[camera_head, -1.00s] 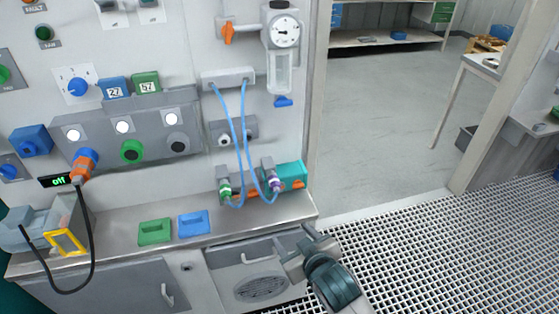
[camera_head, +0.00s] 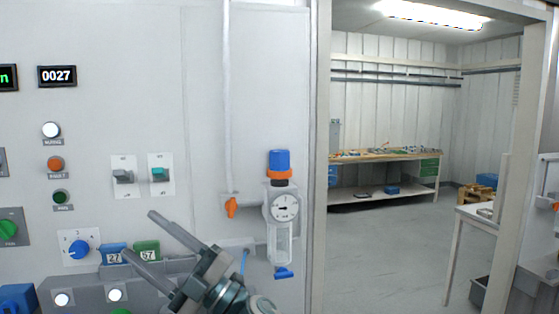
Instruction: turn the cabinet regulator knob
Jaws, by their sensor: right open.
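The regulator (camera_head: 283,206) is on the cabinet wall near its right edge. It has a round dial gauge, a clear bowl below and a blue knob (camera_head: 279,161) with an orange collar on top. My right gripper (camera_head: 138,233) comes up from the bottom and points up and left. Its two fingers are apart with nothing between them. In the picture it is left of the regulator and lower than the knob, clearly apart from it. It covers part of the lower panel. My left gripper is not in view.
An orange valve lever (camera_head: 231,207) on a vertical pipe is just left of the gauge. Switches (camera_head: 160,174) and a blue rotary knob (camera_head: 79,250) are further left. A door post (camera_head: 320,150) stands right of the regulator, with an open room beyond.

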